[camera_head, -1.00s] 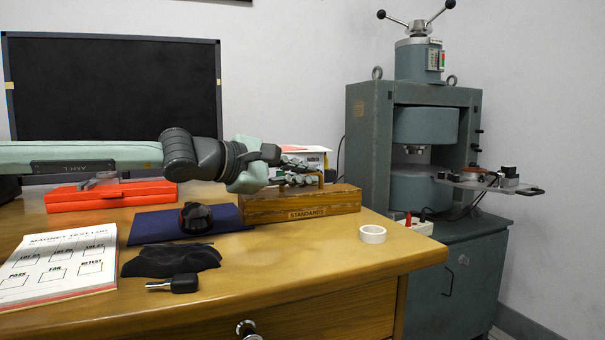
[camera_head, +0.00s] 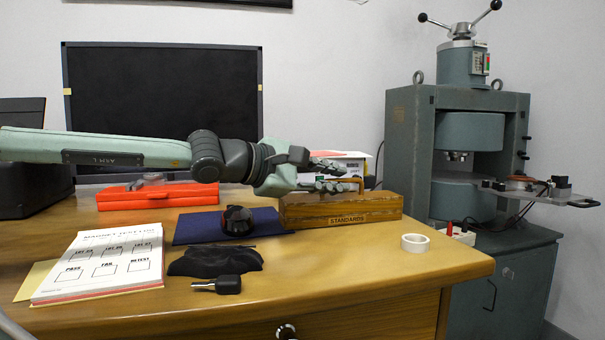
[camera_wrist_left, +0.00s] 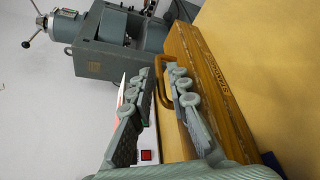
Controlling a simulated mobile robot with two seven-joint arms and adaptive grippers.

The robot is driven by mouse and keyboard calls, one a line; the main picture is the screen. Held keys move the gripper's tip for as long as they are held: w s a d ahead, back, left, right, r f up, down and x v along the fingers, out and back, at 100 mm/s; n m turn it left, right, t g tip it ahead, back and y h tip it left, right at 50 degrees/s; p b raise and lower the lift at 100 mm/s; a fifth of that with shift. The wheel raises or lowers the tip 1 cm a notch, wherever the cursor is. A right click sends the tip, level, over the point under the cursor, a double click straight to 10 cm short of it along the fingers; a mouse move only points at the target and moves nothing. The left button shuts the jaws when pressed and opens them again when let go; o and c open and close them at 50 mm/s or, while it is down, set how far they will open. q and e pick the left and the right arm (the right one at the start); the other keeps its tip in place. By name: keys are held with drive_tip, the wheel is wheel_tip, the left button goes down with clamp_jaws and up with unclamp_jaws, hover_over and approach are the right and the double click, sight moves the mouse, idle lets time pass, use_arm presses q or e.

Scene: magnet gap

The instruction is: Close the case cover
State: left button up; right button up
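The wooden case labelled STANDARDS (camera_head: 365,208) stands on the desk, and its cover looks down. A brass-coloured handle (camera_head: 354,182) rises from its top. The case also fills the right middle of the left wrist view (camera_wrist_left: 213,90), with the handle (camera_wrist_left: 160,88) as a loop. My left gripper (camera_head: 330,175) is over the left part of the case. In the wrist view its fingers (camera_wrist_left: 158,82) are apart, with the handle between or just beyond their tips; I cannot tell whether they touch it. My right gripper is not in view.
A tape roll (camera_head: 415,243) lies right. A press (camera_head: 455,150) stands beyond. The desk front right is clear.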

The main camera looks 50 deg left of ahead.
use_arm(q)
drive_tip(key=v, duration=0.9)
drive_tip(key=shift+s, duration=0.2)
drive_tip(key=shift+r, duration=0.1)
